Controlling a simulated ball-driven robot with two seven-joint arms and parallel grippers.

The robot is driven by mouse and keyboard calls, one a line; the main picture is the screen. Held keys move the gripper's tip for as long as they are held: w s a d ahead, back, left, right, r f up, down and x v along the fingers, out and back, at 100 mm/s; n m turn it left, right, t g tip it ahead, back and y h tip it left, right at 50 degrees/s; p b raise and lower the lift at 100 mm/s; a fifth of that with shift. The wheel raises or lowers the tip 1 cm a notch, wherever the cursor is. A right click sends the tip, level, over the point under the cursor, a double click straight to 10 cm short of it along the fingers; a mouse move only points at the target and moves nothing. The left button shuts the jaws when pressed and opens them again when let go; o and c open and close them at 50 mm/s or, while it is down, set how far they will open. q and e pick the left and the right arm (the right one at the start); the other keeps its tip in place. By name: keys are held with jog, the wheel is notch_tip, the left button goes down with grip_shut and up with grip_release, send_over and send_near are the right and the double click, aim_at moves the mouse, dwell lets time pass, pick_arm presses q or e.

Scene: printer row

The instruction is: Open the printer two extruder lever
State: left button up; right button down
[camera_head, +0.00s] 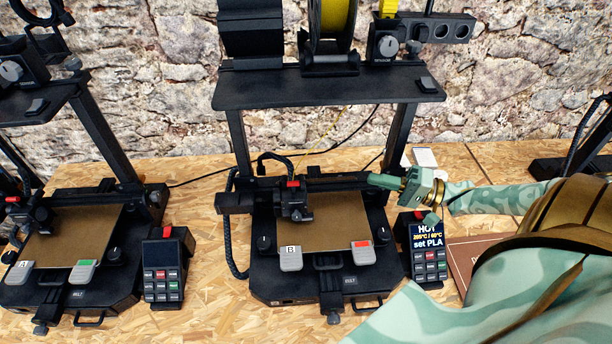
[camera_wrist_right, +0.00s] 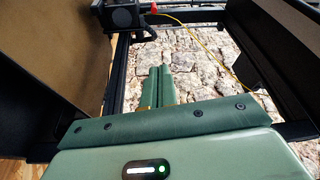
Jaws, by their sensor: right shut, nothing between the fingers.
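Printer two, marked B, stands in the middle of the head view; its extruder head (camera_head: 292,203) is on the left part of the crossbar, with a small red lever (camera_head: 293,184) on top. How far the lever is turned is too small to tell. My right gripper (camera_head: 371,180) is right of the head, near the right part of the crossbar, pointing left, clear of the lever. Its green fingers (camera_wrist_right: 160,85) are shut together and empty in the wrist view. A dark block with a red part (camera_wrist_right: 151,8) shows at the top there. My left gripper is not in view.
Printer A (camera_head: 65,230) is at the left. A yellow filament (camera_wrist_right: 215,40) hangs near the block.

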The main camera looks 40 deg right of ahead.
aim_at(305, 187)
jog(key=x, duration=0.5)
jog(key=s+a+x, duration=0.1)
jog(key=x, duration=0.5)
jog(key=s+a+x, duration=0.1)
jog(key=x, duration=0.5)
jog(key=shift+a+f, duration=0.2)
jog(key=shift+a, duration=0.05)
jog(key=shift+s+a+f, duration=0.15)
jog(key=shift+s, duration=0.05)
